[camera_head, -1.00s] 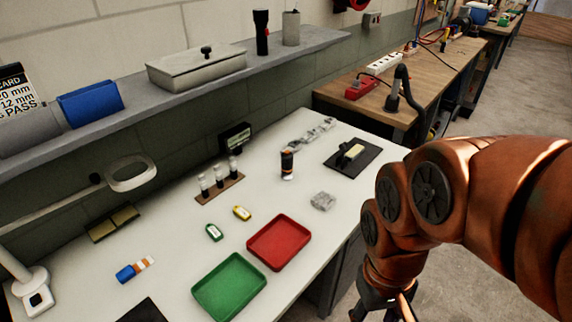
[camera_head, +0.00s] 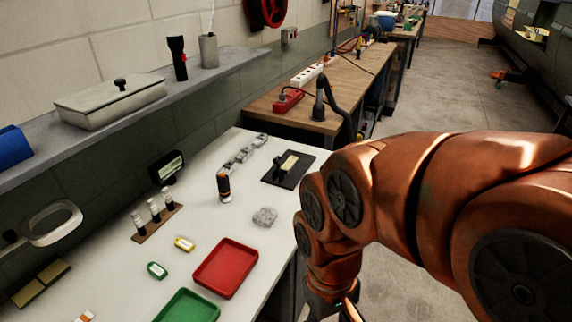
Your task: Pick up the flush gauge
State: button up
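I cannot tell for sure which thing is the flush gauge. Candidates on the white table (camera_head: 120,245) are a small black device with a display (camera_head: 167,167) by the wall, a dark cylinder with an orange band (camera_head: 223,186) standing upright, and a pale block with a dark part (camera_head: 287,166) on a black mat (camera_head: 302,174). My gripper (camera_head: 338,308) shows only in part at the bottom edge, below my copper arm and right of the table. Its fingertips are cut off, and nothing is seen in it.
A red tray (camera_head: 225,268) and a green tray (camera_head: 187,306) lie at the table's front. Small vials stand in a wooden rack (camera_head: 157,222). Green (camera_head: 157,270) and yellow (camera_head: 184,244) tags and a clear lump (camera_head: 264,217) lie nearby.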

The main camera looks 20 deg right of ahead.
aim_at(223, 184)
jog(key=z, duration=1.95)
jog(key=i, duration=1.35)
jog(key=u, duration=3.8)
jog(key=i, duration=0.5)
